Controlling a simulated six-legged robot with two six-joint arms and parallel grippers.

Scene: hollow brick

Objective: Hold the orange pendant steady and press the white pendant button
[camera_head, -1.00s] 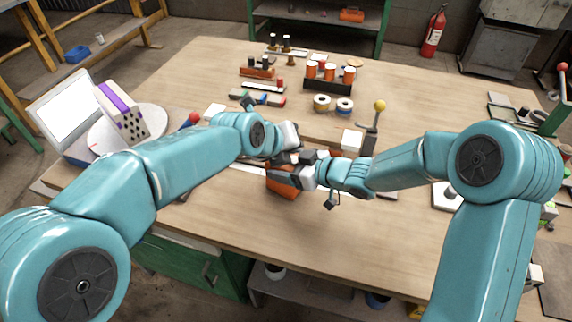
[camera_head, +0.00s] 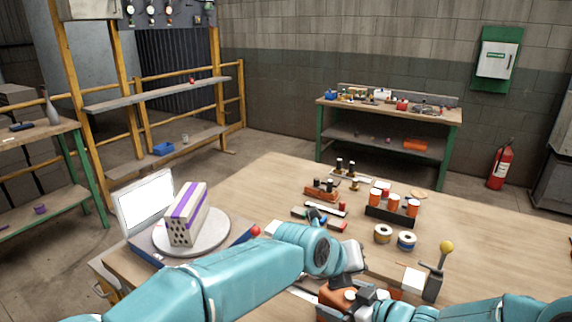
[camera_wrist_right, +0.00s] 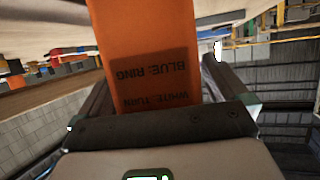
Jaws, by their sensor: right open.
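The orange pendant (camera_wrist_right: 143,40) fills the middle of the right wrist view, with a dark label reading "BLUE: RING" and "WHITE: TURN" upside down. My right gripper (camera_wrist_right: 155,88) is open, with one finger on each side of the pendant; I cannot tell whether they touch it. In the head view the pendant (camera_head: 335,298) shows only in part at the bottom edge, behind my right gripper (camera_head: 362,300). My left gripper (camera_head: 349,262) is just above and beside it; its fingertips are hidden. The white button is not visible.
A white box (camera_head: 413,279) and a yellow-knobbed lever (camera_head: 446,247) stand right of the grippers. A turntable (camera_head: 217,240) holding a purple-striped hollow brick (camera_head: 187,214) is at the left.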

